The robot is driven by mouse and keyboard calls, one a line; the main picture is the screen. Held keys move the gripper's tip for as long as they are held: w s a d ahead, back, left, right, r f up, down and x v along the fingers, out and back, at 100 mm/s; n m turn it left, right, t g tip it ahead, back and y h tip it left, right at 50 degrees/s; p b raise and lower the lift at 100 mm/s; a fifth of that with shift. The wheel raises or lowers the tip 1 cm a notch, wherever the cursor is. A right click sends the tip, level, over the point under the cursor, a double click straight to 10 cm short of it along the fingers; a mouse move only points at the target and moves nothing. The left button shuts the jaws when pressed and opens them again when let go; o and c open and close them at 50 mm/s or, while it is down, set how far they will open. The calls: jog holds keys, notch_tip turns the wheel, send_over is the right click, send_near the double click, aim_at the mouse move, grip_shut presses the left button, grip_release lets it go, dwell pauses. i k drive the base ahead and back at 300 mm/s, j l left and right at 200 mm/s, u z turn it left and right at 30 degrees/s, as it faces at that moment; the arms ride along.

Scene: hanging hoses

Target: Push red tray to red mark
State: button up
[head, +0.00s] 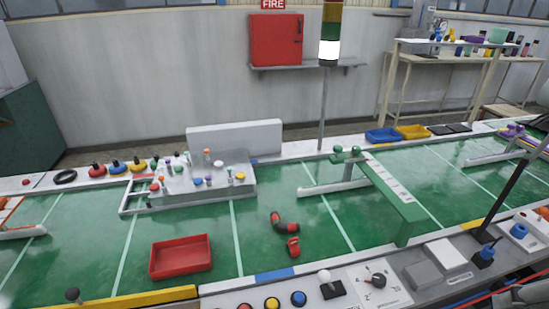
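The red tray (182,269) is a shallow, open rectangular box. It sits on the green bench surface near the front edge, left of the picture's centre, and looks empty. It lies between two pale lines painted on the green surface. I cannot make out a clear red mark on the green surface. My gripper is not in view, and nothing touches the tray.
A red and black curved piece (284,223) and a small red piece (293,247) lie right of the tray. A white rack with coloured knobs (205,182) stands behind it. A green raised beam (395,200) crosses the right side. Front controls (298,299) line the edge.

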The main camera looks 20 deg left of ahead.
aim_at(190, 255)
jog(key=u, duration=1.5)
jog(key=i+l, duration=0.25)
jog(key=i+z, duration=0.05)
jog(key=i, duration=0.05)
